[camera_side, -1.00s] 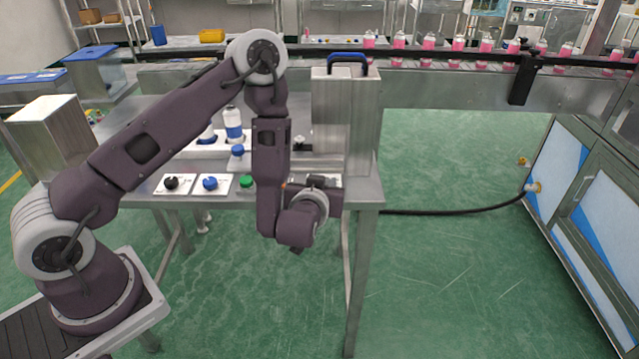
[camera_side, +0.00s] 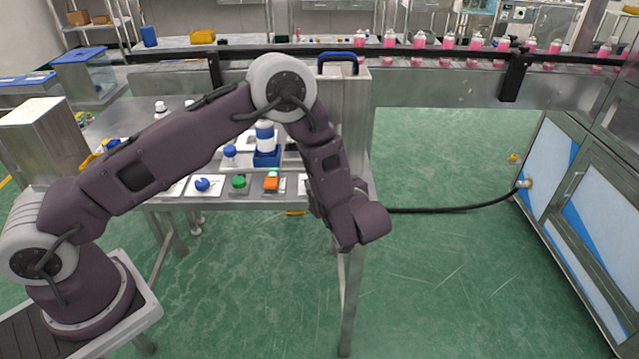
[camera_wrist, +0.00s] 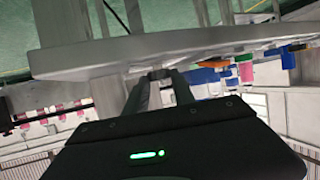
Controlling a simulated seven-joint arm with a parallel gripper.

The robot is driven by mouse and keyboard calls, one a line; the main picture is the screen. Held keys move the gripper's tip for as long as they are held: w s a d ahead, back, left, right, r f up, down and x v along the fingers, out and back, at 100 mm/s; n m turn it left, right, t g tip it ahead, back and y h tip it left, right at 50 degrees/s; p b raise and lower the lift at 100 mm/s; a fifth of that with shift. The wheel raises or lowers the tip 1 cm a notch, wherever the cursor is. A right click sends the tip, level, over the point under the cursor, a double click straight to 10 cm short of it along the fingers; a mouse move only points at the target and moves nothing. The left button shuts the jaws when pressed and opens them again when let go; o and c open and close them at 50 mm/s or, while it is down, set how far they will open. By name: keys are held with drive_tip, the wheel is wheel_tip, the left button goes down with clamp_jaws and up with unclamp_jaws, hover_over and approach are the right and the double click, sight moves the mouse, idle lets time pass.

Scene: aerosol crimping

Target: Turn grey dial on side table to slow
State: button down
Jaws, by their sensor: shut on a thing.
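The side table (camera_side: 225,203) carries a row of controls along its front edge. In the side view my forearm and wrist hang over its right end and hide my fingers and the grey dial. In the wrist view my gripper (camera_wrist: 160,80) reaches the table edge, its two fingers closed on a small grey piece, the grey dial (camera_wrist: 159,73). The dial's markings and its setting cannot be read.
Left of my wrist are a blue knob (camera_side: 202,184), a green knob (camera_side: 238,182) and an orange switch (camera_side: 271,184). A blue-handled metal box (camera_side: 355,95) stands behind my arm. Open floor lies to the right, crossed by a black hose (camera_side: 450,210).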

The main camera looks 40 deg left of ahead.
drive_tip(key=shift+w, duration=0.1)
drive_tip(key=c, duration=1.1)
unclamp_jaws()
drive_tip(key=shift+a, duration=0.1)
drive_tip(key=shift+o, duration=0.2)
